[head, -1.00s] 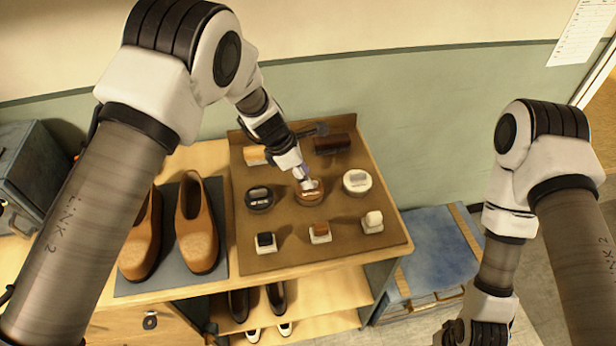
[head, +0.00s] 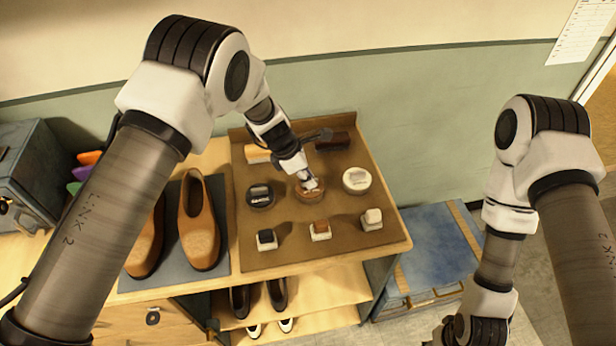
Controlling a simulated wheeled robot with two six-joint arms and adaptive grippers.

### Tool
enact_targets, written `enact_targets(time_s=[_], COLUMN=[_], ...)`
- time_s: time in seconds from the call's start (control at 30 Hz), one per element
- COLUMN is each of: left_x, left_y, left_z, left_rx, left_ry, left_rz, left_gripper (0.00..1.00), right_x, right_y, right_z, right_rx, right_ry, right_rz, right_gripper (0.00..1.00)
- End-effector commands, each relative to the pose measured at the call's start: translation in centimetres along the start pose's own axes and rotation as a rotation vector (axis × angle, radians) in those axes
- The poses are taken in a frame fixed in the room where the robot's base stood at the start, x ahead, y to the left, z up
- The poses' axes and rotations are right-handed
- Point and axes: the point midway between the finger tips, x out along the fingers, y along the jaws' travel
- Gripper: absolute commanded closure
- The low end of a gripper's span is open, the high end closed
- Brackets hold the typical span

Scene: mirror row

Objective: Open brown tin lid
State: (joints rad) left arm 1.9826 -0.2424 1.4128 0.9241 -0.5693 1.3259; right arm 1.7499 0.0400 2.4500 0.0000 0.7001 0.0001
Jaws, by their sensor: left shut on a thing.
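The brown tin (head: 309,196) stands on the brown mat (head: 285,250), in the middle of a row of three round tins. My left gripper (head: 311,184) reaches down from the upper left onto the top of the brown tin. It is shut on the tin's lid, and its fingers hide part of the top. The lid looks seated on the tin; I cannot make out a gap. My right gripper (head: 450,335) is at the bottom edge of the view, away from the table, and is partly cut off.
A black tin (head: 260,197) stands left of the brown one and a white tin (head: 357,181) right of it. Several small daubers sit in front, with brushes (head: 333,141) behind. Tan shoes (head: 199,225) lie on a grey mat at left. A blue chest (head: 436,245) stands right of the table.

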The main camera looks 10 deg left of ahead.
Motion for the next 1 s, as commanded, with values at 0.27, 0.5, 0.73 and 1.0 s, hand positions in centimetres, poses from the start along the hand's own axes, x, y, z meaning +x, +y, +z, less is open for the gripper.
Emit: enact_targets(time_s=[0.27, 0.5, 0.73, 1.0], left_x=[-0.5, -0.4, -0.5, -1.2], left_y=[0.8, 1.7, 2.5, 2.8], left_z=[0.2, 0.1, 0.2, 0.5], left_rx=[-0.052, -0.121, -0.180, -0.217], left_ry=[-0.003, -0.003, -0.003, -0.002], left_rz=[-0.127, -0.293, -0.433, -0.526], left_gripper=[1.00, 1.00, 1.00, 1.00], right_x=[-0.8, 2.1, 5.8, 8.0], right_y=[0.0, 0.0, 0.0, 0.1], right_z=[0.0, 0.0, 0.0, 0.0], right_rx=[0.000, 0.000, 0.000, 0.000], right_ry=[0.000, 0.000, 0.000, 0.000], right_rz=[0.000, 0.000, 0.000, 0.000], right_gripper=[0.60, 0.60, 0.60, 0.60])
